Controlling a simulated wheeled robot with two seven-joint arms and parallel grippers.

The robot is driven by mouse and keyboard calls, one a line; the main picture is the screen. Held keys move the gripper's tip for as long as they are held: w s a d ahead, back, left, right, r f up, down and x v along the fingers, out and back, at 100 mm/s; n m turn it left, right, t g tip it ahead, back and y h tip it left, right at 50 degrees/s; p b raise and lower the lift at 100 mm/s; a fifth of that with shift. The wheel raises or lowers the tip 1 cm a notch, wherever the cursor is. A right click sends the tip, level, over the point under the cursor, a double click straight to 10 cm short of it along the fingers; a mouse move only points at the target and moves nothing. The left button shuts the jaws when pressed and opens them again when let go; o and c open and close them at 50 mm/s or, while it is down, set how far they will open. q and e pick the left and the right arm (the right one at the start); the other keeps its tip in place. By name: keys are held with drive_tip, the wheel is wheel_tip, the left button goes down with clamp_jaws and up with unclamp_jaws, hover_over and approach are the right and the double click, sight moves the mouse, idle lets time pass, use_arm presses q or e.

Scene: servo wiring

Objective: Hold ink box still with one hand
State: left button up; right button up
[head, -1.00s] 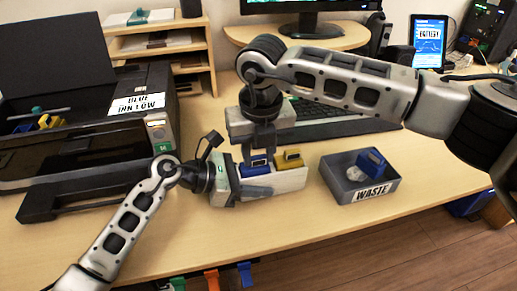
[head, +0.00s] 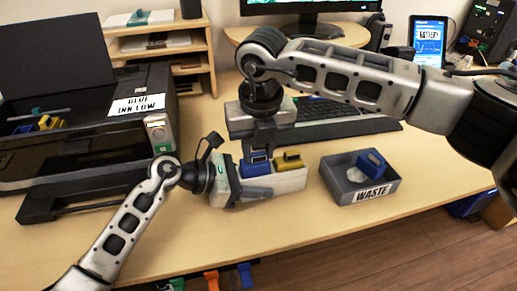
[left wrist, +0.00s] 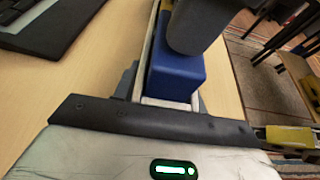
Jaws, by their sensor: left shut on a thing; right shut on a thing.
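The ink box (head: 291,182) is a white open box on the table, holding a blue cartridge (head: 250,168) at its left and a yellow cartridge (head: 289,161) at its right. My left gripper (head: 256,186) is shut on the box's left end, one finger along its front side. My right gripper (head: 262,152) points down from above and is shut on the blue cartridge. In the left wrist view, the blue cartridge (left wrist: 176,78) stands in the box, with a dark finger of my right gripper over its top.
A grey waste bin (head: 340,188) with a blue cartridge in it stands to the right of the box. A printer (head: 90,140) with its lid up is at the left. A keyboard (head: 345,116) lies behind. The front table strip is clear.

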drive_tip(key=shift+r, duration=1.15)
drive_tip(key=shift+r, duration=1.85)
use_arm(q)
drive_tip(key=o, duration=1.1)
drive_tip(key=shift+a, duration=0.1)
